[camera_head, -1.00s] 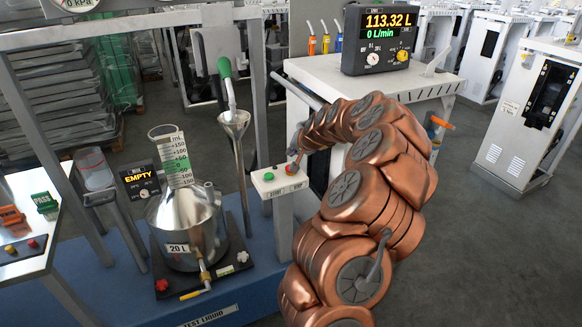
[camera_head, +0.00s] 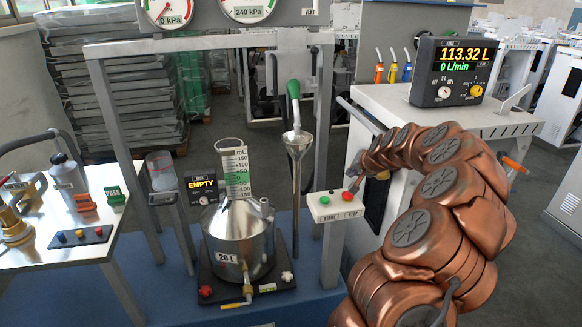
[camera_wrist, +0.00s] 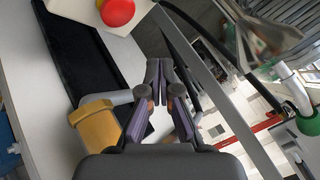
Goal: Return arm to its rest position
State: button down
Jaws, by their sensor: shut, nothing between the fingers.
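My copper-coloured segmented arm curves from the lower right up and over to the left in the head view. Its thin end, with my gripper (camera_head: 362,186), is just right of the red stop button (camera_head: 348,197) on the start/stop box (camera_head: 335,210). Whether it touches the button cannot be told there. In the wrist view my gripper (camera_wrist: 158,66) has its fingers together and empty. The red button (camera_wrist: 117,12) lies beyond the fingertips at the top left, apart from them in the picture.
A green-handled nozzle (camera_head: 293,90) sits in the funnel (camera_head: 298,146) left of the arm. The dispenser cabinet (camera_head: 420,105) carries a display reading 113.32 L and 0 L/min. A side table (camera_head: 75,250) stands at left.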

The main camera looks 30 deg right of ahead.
jog(key=w+a+r+n+g+y, duration=0.1)
jog(key=a+r+n+y, duration=0.25)
jog(key=a, duration=1.45)
jog(key=s+a+r+n+g+y, duration=0.15)
jog(key=s+a, duration=0.25)
jog(key=a, duration=0.4)
jog(key=s+a+n+g, duration=0.2)
jog(key=s+a+n, duration=0.15)
jog(key=a, duration=0.55)
jog(key=s+a+f+n+g+h, duration=0.1)
jog(key=s+a, duration=0.3)
jog(key=s, duration=0.3)
jog(key=s+a+n+g, duration=0.1)
jog(key=s+a+g, duration=0.1)
jog(key=s+a, duration=0.35)
jog(key=s+f+n+g+h, duration=0.1)
jog(key=s+f+g, duration=0.2)
jog(key=s, duration=1.6)
jog(key=shift+d+h, duration=0.25)
jog(key=shift+h, duration=0.15)
